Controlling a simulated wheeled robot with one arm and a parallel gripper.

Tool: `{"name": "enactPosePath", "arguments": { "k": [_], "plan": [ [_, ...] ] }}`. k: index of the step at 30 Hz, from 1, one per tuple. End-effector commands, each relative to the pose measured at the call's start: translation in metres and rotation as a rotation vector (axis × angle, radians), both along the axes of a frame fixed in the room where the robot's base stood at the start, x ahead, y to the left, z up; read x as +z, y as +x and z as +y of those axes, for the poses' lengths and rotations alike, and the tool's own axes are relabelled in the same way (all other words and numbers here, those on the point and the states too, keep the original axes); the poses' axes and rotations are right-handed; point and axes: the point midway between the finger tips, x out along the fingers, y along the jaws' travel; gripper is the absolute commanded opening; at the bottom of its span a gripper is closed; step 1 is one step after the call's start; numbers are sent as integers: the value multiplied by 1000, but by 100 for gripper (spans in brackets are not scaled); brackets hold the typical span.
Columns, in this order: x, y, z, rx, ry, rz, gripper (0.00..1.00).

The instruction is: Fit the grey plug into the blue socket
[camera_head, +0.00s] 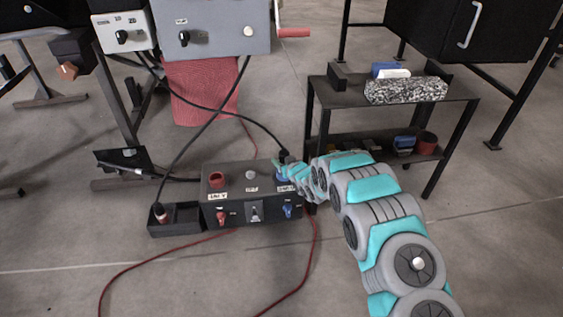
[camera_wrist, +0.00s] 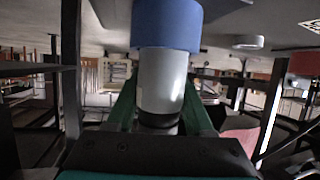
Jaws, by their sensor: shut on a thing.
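The blue socket (camera_head: 282,177) stands on the right end of the dark box's top. In the wrist view it is a wide blue ring (camera_wrist: 166,24) at the top centre. The grey plug (camera_wrist: 162,78) is a pale cylinder with a dark band, in line with the socket. Its end meets the blue rim and is hidden there; I cannot tell how deep it sits. My gripper (camera_wrist: 157,112) is shut on the plug, with a green finger on each side. In the head view my gripper (camera_head: 281,167) is at the blue socket and largely hides the plug.
The dark box (camera_head: 237,195) also carries a red socket (camera_head: 216,180) and a grey socket (camera_head: 251,174). An open tray (camera_head: 186,216) with a plug adjoins its left. Black cables hang from above. Red cables lie on the floor. A shelf table (camera_head: 335,97) stands behind my arm.

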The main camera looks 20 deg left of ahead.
Motion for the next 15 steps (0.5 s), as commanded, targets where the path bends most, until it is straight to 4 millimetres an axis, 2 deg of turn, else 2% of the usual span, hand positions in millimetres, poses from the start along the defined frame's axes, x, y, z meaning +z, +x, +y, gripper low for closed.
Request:
{"name": "enactPosePath", "arguments": {
  "k": [6,15],
  "plan": [
    [9,1,0,-1,0,-1,0],
    [10,0,0,-1,0,0,0]
  ]
}}
